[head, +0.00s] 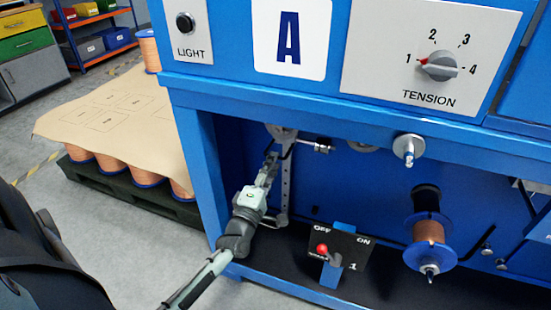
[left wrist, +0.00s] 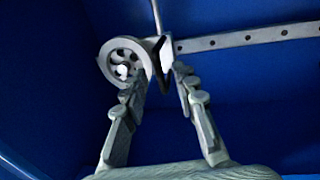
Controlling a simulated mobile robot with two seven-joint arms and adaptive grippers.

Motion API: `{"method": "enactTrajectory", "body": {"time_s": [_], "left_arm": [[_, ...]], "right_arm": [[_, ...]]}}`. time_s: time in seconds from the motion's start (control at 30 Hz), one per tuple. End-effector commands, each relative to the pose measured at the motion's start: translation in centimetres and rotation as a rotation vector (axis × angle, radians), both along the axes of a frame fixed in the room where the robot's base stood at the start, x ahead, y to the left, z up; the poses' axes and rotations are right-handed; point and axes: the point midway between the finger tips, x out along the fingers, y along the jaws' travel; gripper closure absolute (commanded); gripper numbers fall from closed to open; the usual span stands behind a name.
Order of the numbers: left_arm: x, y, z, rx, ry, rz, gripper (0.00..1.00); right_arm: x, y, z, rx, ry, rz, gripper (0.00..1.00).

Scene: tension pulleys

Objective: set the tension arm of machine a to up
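Machine A (head: 289,38) is the blue frame with the "A" plate. A grey perforated bar, which looks like its tension arm (head: 287,185), stands roughly upright in the open bay. A grey wheel (head: 282,131) is at its top end. My left gripper (head: 274,152) reaches in from the lower left, with its fingers just below this wheel. In the left wrist view the fingers (left wrist: 165,80) lean inward around the bar's end, next to the spoked wheel (left wrist: 123,62). The perforated bar (left wrist: 250,38) runs off to the right. Whether the fingertips touch it is unclear. My right gripper is not visible.
A switch box (head: 335,250) with a red-tipped lever stands right of my arm. A copper spool (head: 428,232) sits farther right. The tension dial (head: 438,66) is on the upper panel. A pallet of spools covered by a brown sheet (head: 115,110) stands left of the machine.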

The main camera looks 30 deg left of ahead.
Motion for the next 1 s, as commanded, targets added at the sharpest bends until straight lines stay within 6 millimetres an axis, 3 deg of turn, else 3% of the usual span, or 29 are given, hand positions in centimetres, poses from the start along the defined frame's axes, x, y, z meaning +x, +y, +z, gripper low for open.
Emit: {"method": "enactTrajectory", "body": {"time_s": [0.2, 0.4, 1.0], "left_arm": [[-4.8, -1.1, -0.9, 0.000, 0.003, -0.001, 0.72], [-7.5, -1.8, -1.4, 0.001, 0.002, -0.001, 0.72], [-8.4, -2.0, -1.4, 0.001, 0.000, -0.001, 0.72]], "right_arm": [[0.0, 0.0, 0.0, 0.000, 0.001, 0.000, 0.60], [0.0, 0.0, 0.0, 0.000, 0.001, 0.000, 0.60], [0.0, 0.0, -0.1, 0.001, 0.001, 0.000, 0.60]]}}
